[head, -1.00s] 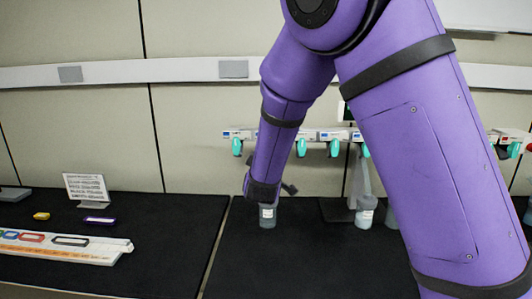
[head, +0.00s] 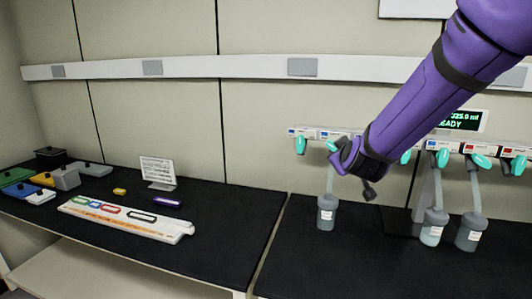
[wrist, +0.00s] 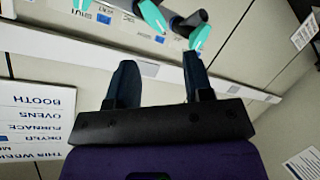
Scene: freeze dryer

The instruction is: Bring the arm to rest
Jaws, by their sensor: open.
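My purple arm (head: 425,95) reaches in from the upper right in the head view. My gripper (head: 357,182) is in front of the dryer's manifold, above and to the right of a grey-capped flask (head: 327,214). In the wrist view its two dark fingers (wrist: 160,75) are spread apart with nothing between them.
Two more flasks (head: 433,229) (head: 470,233) stand below the manifold (head: 470,148) at right. A display (head: 462,120) reads READY. The left bench holds a white rack (head: 125,222), a sign (head: 158,171) and several small boxes (head: 66,178). Open bench (head: 295,255) lies in front.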

